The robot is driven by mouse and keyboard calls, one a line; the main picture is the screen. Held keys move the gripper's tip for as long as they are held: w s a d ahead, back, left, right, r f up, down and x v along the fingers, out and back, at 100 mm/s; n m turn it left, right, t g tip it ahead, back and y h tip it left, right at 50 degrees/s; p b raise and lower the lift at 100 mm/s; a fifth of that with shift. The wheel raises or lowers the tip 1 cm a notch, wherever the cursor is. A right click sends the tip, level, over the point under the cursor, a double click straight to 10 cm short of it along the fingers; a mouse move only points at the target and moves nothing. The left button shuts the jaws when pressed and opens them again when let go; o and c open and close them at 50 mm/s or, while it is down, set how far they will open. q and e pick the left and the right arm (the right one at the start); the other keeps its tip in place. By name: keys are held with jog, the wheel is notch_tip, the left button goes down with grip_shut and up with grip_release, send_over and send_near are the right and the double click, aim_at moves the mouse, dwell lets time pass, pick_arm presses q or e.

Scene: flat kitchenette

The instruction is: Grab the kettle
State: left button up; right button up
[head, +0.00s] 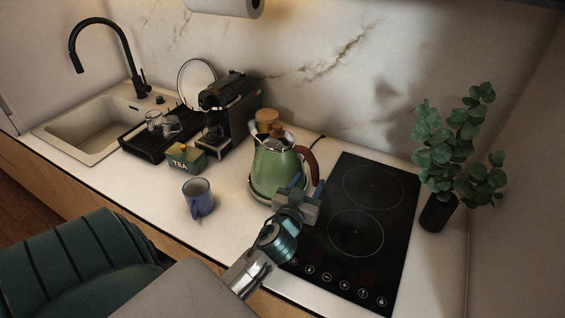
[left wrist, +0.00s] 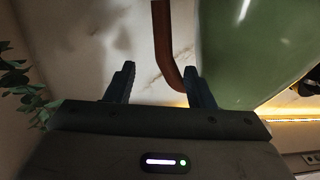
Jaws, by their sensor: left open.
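The green kettle (head: 275,165) with a brown handle (head: 308,160) stands upright on the counter, just left of the hob. My left gripper (head: 301,187) is at the kettle's front right, close to the lower part of the handle. In the left wrist view my left gripper (left wrist: 160,85) is open, its two dark fingers apart. The brown handle (left wrist: 165,45) hangs down between and beyond the fingers, nearer the right one. The green kettle body (left wrist: 255,50) fills the upper right there. I cannot tell whether the fingers touch the handle. My right gripper is not in view.
A black hob (head: 385,210) lies right of the kettle, with a potted plant (head: 440,212) beyond it. A blue mug (head: 197,198), a yellow-green tea box (head: 185,158) and a coffee machine (head: 230,110) stand to the left. The counter front between mug and kettle is clear.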

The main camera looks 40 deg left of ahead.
aim_at(313, 171)
pick_arm(q)
jog(key=p+x, duration=0.1)
jog(key=x, duration=0.1)
jog(key=p+x, duration=0.1)
jog(key=x, duration=0.1)
jog(key=shift+a+p, duration=0.25)
jog(key=shift+p, duration=0.1)
jog(key=shift+w+a+f, duration=0.1)
jog(key=shift+w+f, duration=0.05)
jog(key=shift+w, duration=0.2)
jog(key=shift+w+f, duration=0.1)
jog(key=shift+w, duration=0.15)
jog(key=shift+s, duration=0.1)
jog(key=c, duration=0.9)
grip_shut()
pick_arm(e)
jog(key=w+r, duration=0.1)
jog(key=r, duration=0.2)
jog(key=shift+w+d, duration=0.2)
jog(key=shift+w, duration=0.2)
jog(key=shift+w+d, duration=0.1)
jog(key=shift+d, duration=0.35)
